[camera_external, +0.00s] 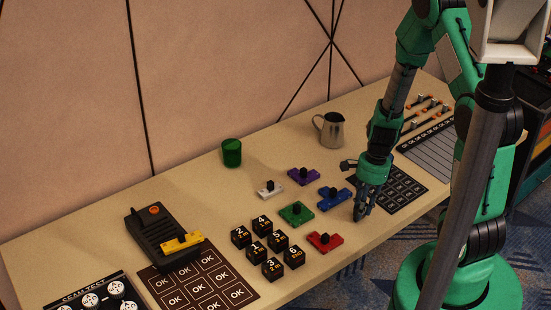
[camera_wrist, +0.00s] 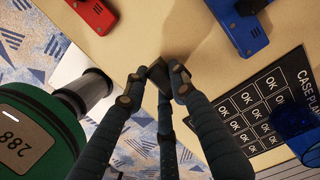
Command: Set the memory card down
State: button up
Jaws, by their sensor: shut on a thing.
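My gripper (camera_external: 362,212) is low over the front part of the table (camera_external: 337,248), between the blue block and the dark OK mat. In the wrist view, my gripper (camera_wrist: 163,84) is shut on a small dark piece, which appears to be the memory card (camera_wrist: 158,76). The card is mostly hidden by the fingertips, and I cannot tell whether it touches the table. In the external view I cannot make the card out.
The OK mat (camera_external: 416,194) lies right of my gripper. The blue block (camera_external: 333,198) and red block (camera_external: 325,242) lie to its left. A metal jug (camera_external: 329,130) and green cup (camera_external: 232,152) stand behind. Several numbered black cubes (camera_external: 273,267) stand farther left. The table's front edge is close.

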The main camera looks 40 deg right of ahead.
aim_at(367, 204)
jog(key=shift+f, duration=0.4)
jog(key=o, duration=1)
jog(key=shift+r, duration=0.15)
notch_tip(367, 204, up, 12)
jog(key=d+p, duration=0.1)
jog(key=p, duration=0.2)
jog(key=shift+d+p, duration=0.3)
jog(key=shift+d, duration=0.1)
jog(key=shift+r, duration=0.1)
